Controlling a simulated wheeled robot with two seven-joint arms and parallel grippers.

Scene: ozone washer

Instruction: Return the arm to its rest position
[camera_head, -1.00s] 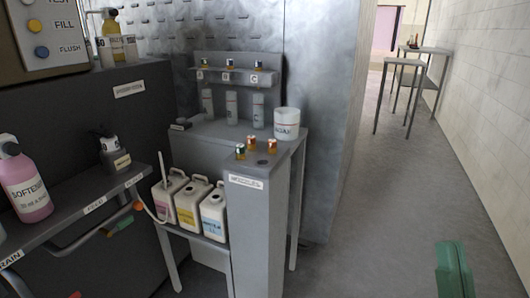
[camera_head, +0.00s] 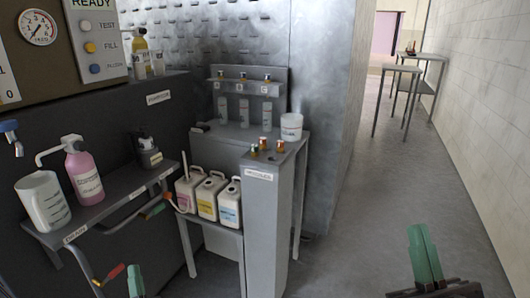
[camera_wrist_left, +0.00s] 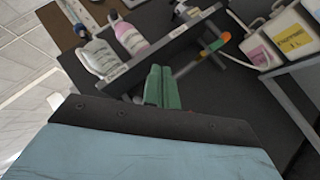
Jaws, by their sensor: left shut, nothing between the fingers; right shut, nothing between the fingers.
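My left gripper (camera_head: 135,282) shows only its green fingertips at the bottom edge of the head view, left of centre. In the left wrist view its two green fingers (camera_wrist_left: 162,88) are pressed together with nothing between them, and the shelf with the bottles lies beyond them. My right gripper (camera_head: 425,256) is at the lower right of the head view, over the grey floor. Its green fingers are together and empty, pointing up in the picture. Both grippers are apart from every object. Most of both arms is out of view.
A grey shelf (camera_head: 105,211) at left bears a white jug (camera_head: 43,203), a pink bottle (camera_head: 85,175) and a dark bottle (camera_head: 147,152). Several white canisters (camera_head: 207,197) stand on a low rack beside a grey pillar (camera_head: 266,230). The floor (camera_head: 370,210) at right is clear.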

